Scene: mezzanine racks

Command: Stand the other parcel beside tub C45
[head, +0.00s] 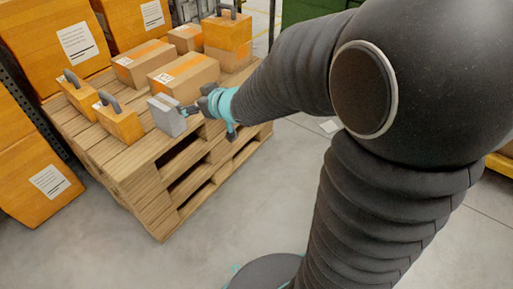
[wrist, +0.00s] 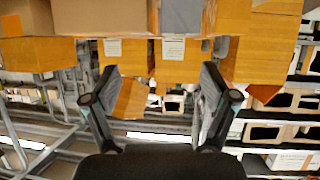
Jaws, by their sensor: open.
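Three cardboard parcels with orange tape, a front one (head: 184,77), a left one (head: 143,63) and a back one (head: 186,38), lie on the wooden pallet stack (head: 160,205). A grey box (head: 167,116) stands at the pallet's front edge. My gripper (head: 189,109) is open beside the grey box's right side; in the wrist view its fingers (wrist: 157,72) are spread with nothing held.
Large orange crates (head: 67,42) with white labels stand behind and left of the pallet, and another (head: 40,180) is at the left. Grey floor in front of the pallet (head: 120,255) is clear. A green container (head: 305,10) is at the back.

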